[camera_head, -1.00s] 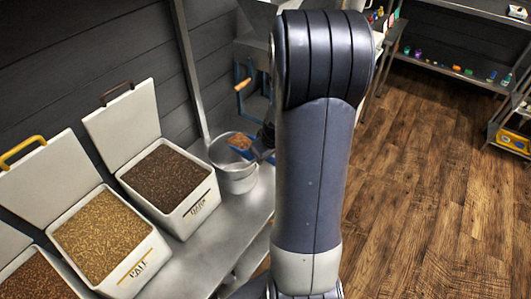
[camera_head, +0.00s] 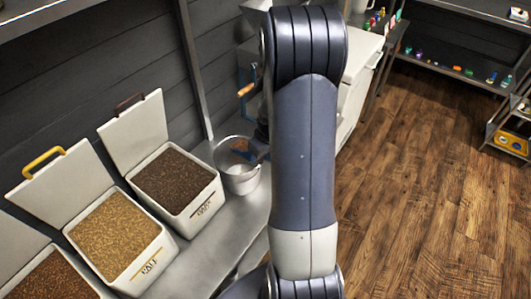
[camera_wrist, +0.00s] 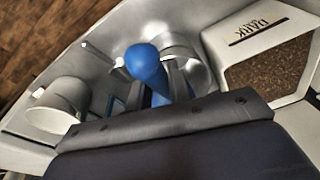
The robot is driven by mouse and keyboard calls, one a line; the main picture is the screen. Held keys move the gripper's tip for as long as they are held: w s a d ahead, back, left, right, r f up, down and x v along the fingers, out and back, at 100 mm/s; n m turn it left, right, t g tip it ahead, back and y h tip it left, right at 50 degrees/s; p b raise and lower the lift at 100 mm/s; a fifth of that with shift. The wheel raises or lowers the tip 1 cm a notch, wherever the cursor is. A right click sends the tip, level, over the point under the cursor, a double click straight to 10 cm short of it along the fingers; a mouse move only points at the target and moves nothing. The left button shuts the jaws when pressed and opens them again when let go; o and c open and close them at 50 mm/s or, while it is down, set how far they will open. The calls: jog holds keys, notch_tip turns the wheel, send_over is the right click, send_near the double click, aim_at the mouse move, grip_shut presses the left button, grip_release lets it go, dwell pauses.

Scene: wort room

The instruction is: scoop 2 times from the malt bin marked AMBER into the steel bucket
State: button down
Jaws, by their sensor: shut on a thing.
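The steel bucket (camera_head: 240,182) stands on the bench right of the bins, and its rim shows in the wrist view (camera_wrist: 190,50). My gripper (camera_wrist: 163,84) is shut on the blue handle of the scoop (camera_wrist: 143,62). My arm hides part of the gripper in the head view.
The PALE bin (camera_head: 115,235) and DARK bin (camera_head: 175,180) stand open with lids raised behind them. A metal post (camera_head: 192,70) rises behind the bench. A white container (camera_wrist: 57,112) shows in the wrist view. The wooden floor on the right is clear.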

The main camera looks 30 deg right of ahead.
jog(key=shift+w+a+r+g+p, duration=0.1)
jog(key=shift+w+r+g+p, duration=0.75)
jog(key=shift+p, duration=1.2)
jog(key=w+r+g+p, duration=0.1)
jog(key=p, duration=0.1)
jog(key=w+r+g+p, duration=0.1)
jog(key=p, duration=0.1)
jog(key=w+r+g+p, duration=0.1)
jog(key=shift+w+a+r+h+p, duration=0.15)
jog(key=shift+a+h+p, duration=0.15)
jog(key=shift+p, duration=0.1)
jog(key=shift+w+a+r+g+p, duration=0.1)
jog(key=shift+w+r+g+p, duration=0.3)
jog(key=shift+w+g, duration=0.3)
jog(key=shift+w+r+g+p, duration=0.25)
jog(key=shift+w+g+p, duration=0.2)
jog(key=shift+w, duration=0.35)
jog(key=t+b, duration=0.3)
jog(key=b, duration=0.1)
jog(key=s+r+t+b, duration=0.1)
jog(key=t+b, duration=0.2)
jog(key=b, duration=0.2)
jog(key=r+t+b, duration=0.1)
jog(key=t+b, duration=0.2)
jog(key=b, duration=0.2)
jog(key=shift+s+y, duration=0.3)
jog(key=shift+y, duration=0.1)
